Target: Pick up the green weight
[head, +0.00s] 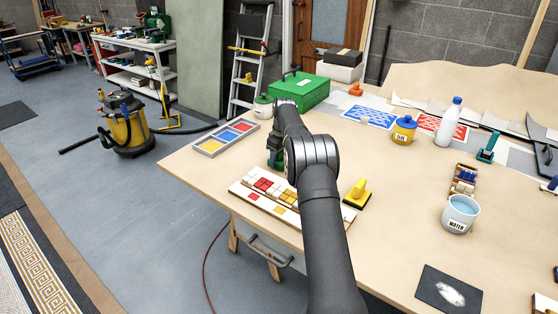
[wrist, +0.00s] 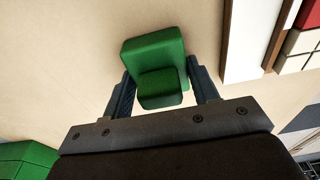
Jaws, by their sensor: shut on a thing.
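The green weight (wrist: 153,55) is a block with a smaller raised block on it, seen in the wrist view between the two fingers. My gripper (wrist: 160,88) is shut on the raised part, with a finger against each side. In the head view my arm hides most of the gripper and the weight; a bit of green shows left of the arm beside the mosaic panel. Bare tabletop (wrist: 60,60) lies behind the weight in the wrist view. I cannot tell whether the weight touches the table.
A mosaic panel (head: 240,189) with red, white and yellow tiles lies close by. A colour tray (head: 226,138) lies behind it to the left. A yellow-handled float (head: 357,193) lies to the right. A green case (head: 300,91) stands at the back.

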